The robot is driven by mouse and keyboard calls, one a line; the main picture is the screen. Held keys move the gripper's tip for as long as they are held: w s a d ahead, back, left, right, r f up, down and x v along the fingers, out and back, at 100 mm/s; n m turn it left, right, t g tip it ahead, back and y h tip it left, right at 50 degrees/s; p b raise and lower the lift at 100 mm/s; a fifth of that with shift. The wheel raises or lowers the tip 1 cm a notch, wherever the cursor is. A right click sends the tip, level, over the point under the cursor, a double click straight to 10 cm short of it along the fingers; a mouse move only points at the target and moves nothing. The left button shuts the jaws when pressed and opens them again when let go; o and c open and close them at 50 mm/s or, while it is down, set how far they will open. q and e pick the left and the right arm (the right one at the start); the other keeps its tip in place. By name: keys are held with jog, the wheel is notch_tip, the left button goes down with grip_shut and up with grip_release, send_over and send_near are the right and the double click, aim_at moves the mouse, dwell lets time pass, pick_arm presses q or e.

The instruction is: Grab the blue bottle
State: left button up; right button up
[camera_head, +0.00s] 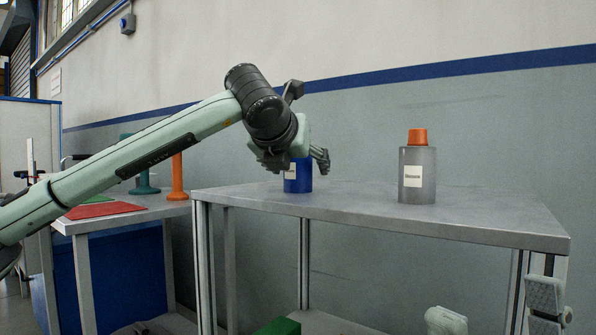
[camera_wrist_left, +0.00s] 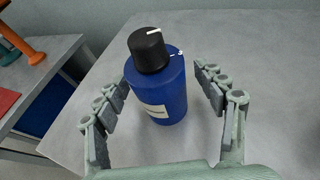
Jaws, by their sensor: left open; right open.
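The blue bottle (camera_head: 299,177) stands upright on the grey metal table, with its top hidden behind my left gripper in the head view. In the left wrist view the blue bottle (camera_wrist_left: 160,95) shows a black cap and a pale label. My left gripper (camera_head: 298,158) is open, and its fingers (camera_wrist_left: 163,80) are on either side of the bottle. Gaps show between the fingers and the bottle. My right gripper (camera_head: 495,312) is open and low at the bottom right of the head view, below the tabletop, with nothing between its fingers.
A grey bottle with an orange cap (camera_head: 416,170) stands on the same table (camera_head: 350,203), to the right. A second table at left holds a red mat (camera_head: 104,210), an orange object (camera_head: 177,178) and a teal object (camera_head: 144,180). A green object (camera_head: 278,327) lies below.

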pick_arm(q)
jog(key=shift+c, duration=0.2)
jog(key=c, duration=1.4)
grip_shut()
jog(key=shift+r, duration=0.15)
